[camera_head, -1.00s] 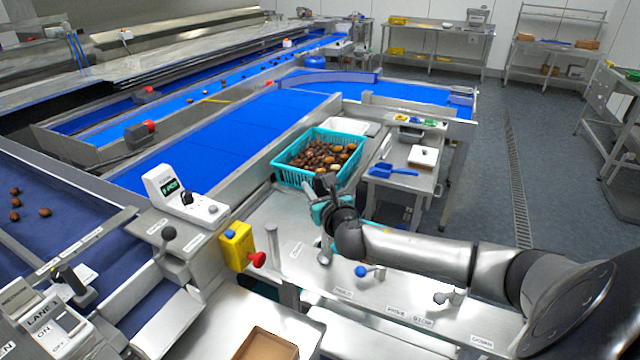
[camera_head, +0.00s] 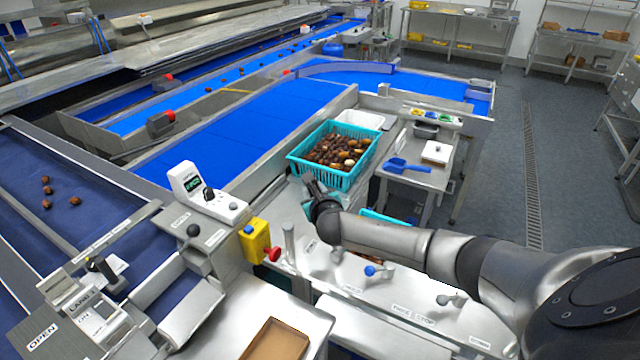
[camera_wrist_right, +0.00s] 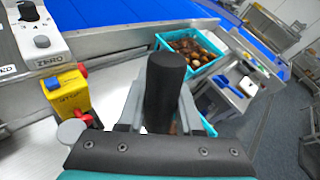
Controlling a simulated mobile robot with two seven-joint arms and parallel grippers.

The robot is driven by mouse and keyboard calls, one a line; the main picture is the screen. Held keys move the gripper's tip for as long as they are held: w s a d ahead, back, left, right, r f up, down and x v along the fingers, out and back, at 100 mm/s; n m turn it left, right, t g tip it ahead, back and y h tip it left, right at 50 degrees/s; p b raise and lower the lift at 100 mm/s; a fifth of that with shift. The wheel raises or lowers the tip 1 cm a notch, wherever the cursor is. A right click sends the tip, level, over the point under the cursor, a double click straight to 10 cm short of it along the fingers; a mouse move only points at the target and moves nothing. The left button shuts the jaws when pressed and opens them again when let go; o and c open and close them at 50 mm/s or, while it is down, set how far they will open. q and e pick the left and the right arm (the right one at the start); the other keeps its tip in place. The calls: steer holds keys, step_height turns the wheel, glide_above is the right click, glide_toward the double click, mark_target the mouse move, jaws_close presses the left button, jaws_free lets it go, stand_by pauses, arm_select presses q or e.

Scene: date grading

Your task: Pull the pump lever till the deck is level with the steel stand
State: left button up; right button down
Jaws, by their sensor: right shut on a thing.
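My right gripper (camera_wrist_right: 165,110) is shut on an upright black cylindrical handle, which I take for the pump lever's grip (camera_wrist_right: 166,75), in the right wrist view. In the head view this gripper (camera_head: 310,187) is small and dark, just in front of a turquoise crate (camera_head: 326,174) full of brown dates. The lever's lower part is hidden by the gripper and arm. I cannot tell for sure which surface is the deck, nor its height against the steel stand. A small steel table (camera_head: 440,172) stands right of the crate. My left gripper is not in view.
A yellow stop box (camera_head: 254,240) with a red knob stands left of my right arm. A white scale unit (camera_head: 207,195) is beyond it. A panel with several knobs, one blue (camera_head: 370,270), lies under my forearm. Open floor (camera_head: 490,190) is at right.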

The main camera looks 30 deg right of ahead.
steer(key=shift+w+a+f+n+g, duration=0.15)
steer(key=shift+w+a+f+n, duration=0.05)
steer(key=shift+w+a, duration=0.2)
steer(key=shift+w+a+f+n+g, duration=0.15)
steer(key=shift+w+a+n, duration=0.05)
steer(key=shift+w+a, duration=0.2)
steer(key=shift+w, duration=0.1)
steer(key=shift+w+a+f, duration=0.2)
steer(key=shift+w+f, duration=0.05)
steer(key=shift+f, duration=0.05)
steer(key=s, duration=0.1)
steer(key=d+r, duration=0.1)
steer(key=s+m+t, duration=0.1)
steer(key=shift+s+d+r+b, duration=0.25)
steer(key=shift+s+d+b, duration=0.1)
steer(key=shift+b, duration=0.05)
